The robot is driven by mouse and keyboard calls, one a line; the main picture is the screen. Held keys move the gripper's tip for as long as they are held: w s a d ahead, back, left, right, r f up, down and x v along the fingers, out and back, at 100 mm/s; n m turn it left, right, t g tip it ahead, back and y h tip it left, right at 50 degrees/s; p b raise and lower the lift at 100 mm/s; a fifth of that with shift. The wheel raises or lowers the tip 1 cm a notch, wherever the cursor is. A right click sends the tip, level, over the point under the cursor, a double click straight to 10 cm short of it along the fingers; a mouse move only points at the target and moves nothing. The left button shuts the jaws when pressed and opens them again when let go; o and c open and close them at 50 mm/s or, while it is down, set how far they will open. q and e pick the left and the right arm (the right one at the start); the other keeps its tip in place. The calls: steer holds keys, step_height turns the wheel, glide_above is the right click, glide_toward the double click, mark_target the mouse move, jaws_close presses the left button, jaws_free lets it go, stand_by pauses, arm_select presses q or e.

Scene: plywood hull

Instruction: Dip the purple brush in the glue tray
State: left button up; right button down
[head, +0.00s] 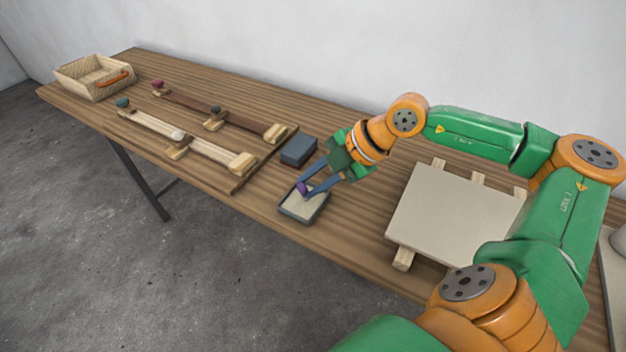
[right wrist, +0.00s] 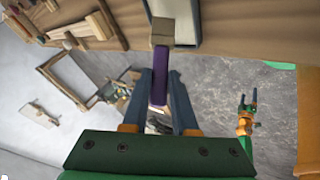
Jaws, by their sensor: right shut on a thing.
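The glue tray (head: 296,216) is a small grey box with a pale inside, near the front edge of the table. My right gripper (head: 309,187) is over the tray and shut on the purple brush (head: 303,188). In the right wrist view the purple handle (right wrist: 160,78) stands between the fingers, with a pale tan head at its far end. The head overlaps the tray (right wrist: 197,18) there; I cannot tell whether it touches the glue.
A dark blue-grey block (head: 298,150) lies just behind the tray. A pale panel (head: 450,215) on wooden strips lies to the right. Wooden racks with coloured knobs (head: 178,135) and a basket (head: 82,82) are to the left.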

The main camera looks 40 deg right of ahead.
steer(key=shift+s+f+b, duration=0.1)
steer(key=shift+f+b, duration=0.3)
stand_by(1.1)
step_height(320, 180, up, 7)
steer(key=p, duration=0.6)
stand_by(0.3)
steer(key=s+a+n+g+y, duration=0.1)
steer(key=s+a+n, duration=0.1)
steer(key=s+a, duration=0.4)
steer(key=shift+s+a, duration=0.2)
steer(key=shift+a, duration=1.45)
